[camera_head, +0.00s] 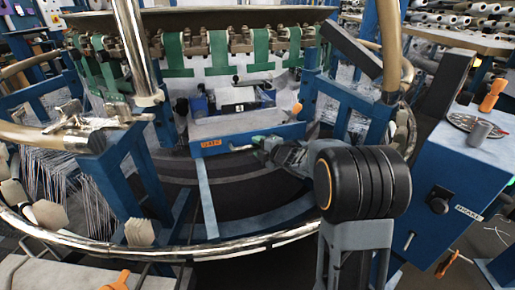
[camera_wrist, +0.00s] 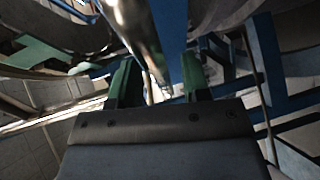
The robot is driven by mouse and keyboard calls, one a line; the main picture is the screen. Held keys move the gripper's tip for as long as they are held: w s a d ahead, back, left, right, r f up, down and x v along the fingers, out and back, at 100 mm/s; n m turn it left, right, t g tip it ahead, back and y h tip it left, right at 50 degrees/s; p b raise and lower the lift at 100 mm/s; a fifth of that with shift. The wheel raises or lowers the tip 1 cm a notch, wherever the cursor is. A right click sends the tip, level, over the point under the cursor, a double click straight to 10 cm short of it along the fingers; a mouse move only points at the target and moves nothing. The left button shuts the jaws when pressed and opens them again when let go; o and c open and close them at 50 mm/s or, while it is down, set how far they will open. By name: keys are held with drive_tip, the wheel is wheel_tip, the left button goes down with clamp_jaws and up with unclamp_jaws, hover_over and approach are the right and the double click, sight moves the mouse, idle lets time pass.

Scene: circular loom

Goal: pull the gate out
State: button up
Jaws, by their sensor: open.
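A blue panel with an orange label (camera_head: 222,143), which looks like the gate, spans the middle of the loom under a pale flat top. A short metal bar (camera_head: 241,148) stands out from its front. My gripper (camera_head: 258,146) is at the panel's right part, close to the bar's right end; whether they touch is unclear. In the wrist view my gripper (camera_wrist: 160,84) has its two green-tipped fingers apart. A small shiny metal tip (camera_wrist: 168,91) shows between them, with nothing visibly clamped. The rest of the panel cannot be made out there.
A polished ring rail (camera_head: 200,253) curves around the front. Blue posts stand left (camera_head: 132,175) and right (camera_head: 308,90) of the panel. A blue cabinet (camera_head: 437,200) with a knob is at the right. The dark floor before the panel looks clear.

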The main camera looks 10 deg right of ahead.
drive_tip(key=shift+w+a, duration=0.2)
drive_tip(key=shift+w, duration=0.2)
drive_tip(key=shift+c, duration=0.4)
clamp_jaws()
